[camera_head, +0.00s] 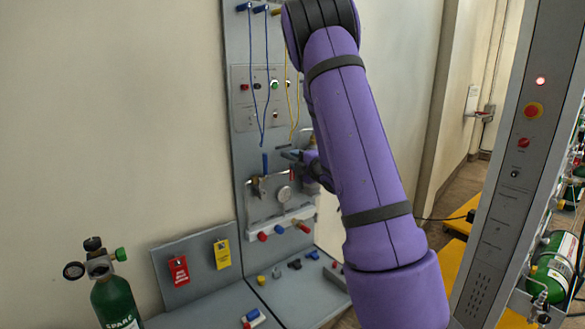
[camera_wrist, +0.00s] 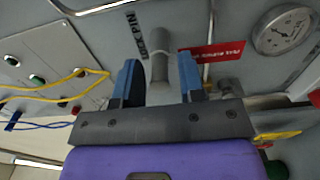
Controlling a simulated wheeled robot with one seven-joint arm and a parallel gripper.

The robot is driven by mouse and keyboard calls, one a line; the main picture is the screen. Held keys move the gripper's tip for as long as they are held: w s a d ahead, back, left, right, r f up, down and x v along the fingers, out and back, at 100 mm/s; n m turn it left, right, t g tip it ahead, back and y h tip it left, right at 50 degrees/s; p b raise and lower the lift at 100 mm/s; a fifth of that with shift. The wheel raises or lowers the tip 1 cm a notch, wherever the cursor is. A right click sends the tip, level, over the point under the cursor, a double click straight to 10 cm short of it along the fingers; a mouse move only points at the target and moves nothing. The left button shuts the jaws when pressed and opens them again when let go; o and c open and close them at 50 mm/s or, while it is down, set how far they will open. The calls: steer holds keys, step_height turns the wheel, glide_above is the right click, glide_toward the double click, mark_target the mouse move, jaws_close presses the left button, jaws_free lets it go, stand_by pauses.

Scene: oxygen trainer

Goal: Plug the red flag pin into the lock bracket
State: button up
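My gripper (camera_wrist: 157,63) is open, with its two blue fingers apart in the wrist view. A grey cylindrical stub (camera_wrist: 158,48) shows between the fingers, with gaps on both sides. Beside it is a dark label ending in "PIN". A red strip with white lettering (camera_wrist: 225,50), seemingly the pin's flag, lies just right of the right finger; a small red patch (camera_head: 292,174) shows below my gripper (camera_head: 298,157) in the head view. I cannot tell whether the stub is the lock bracket or part of the pin. My arm hides part of the panel.
A round gauge (camera_wrist: 284,29) sits right of the red strip. Yellow and blue cords (camera_head: 264,75) hang on the panel (camera_head: 242,130). Red and blue knobs (camera_head: 279,229) stand below. A green SPARE cylinder (camera_head: 116,303) and red and yellow tags (camera_head: 179,270) are at left.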

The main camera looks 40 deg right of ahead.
jaws_close()
steer(key=shift+s, duration=0.1)
steer(key=s, duration=0.7)
steer(key=shift+s+a, duration=0.2)
steer(key=shift+s, duration=0.1)
stand_by(1.2)
